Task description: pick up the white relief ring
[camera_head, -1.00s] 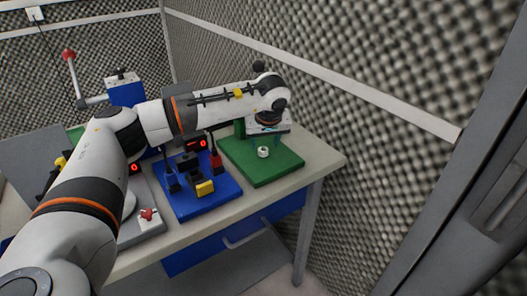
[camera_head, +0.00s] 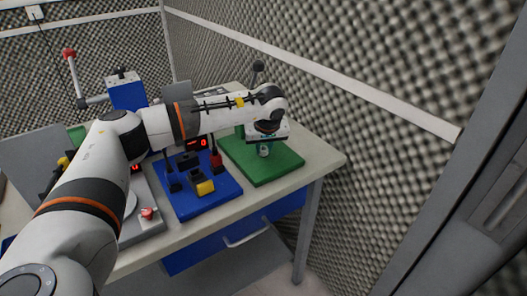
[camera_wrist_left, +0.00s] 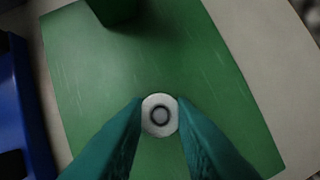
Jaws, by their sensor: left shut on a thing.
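The white relief ring (camera_wrist_left: 147,116) is a small round white piece with a dark-rimmed centre, on the green base plate (camera_wrist_left: 85,80). In the left wrist view it sits between the two teal fingertips of my left gripper (camera_wrist_left: 160,115), which is shut on it. In the head view the ring (camera_head: 264,151) shows just under my left gripper (camera_head: 264,144), over the green base (camera_head: 285,166). I cannot tell whether the ring still touches the plate. My right gripper is not in view.
A blue fixture (camera_head: 205,204) with a yellow block and red display stands left of the green base. A grey device with a red button (camera_head: 147,213) is farther left. The table's right edge (camera_head: 335,160) is close, with a foam wall behind.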

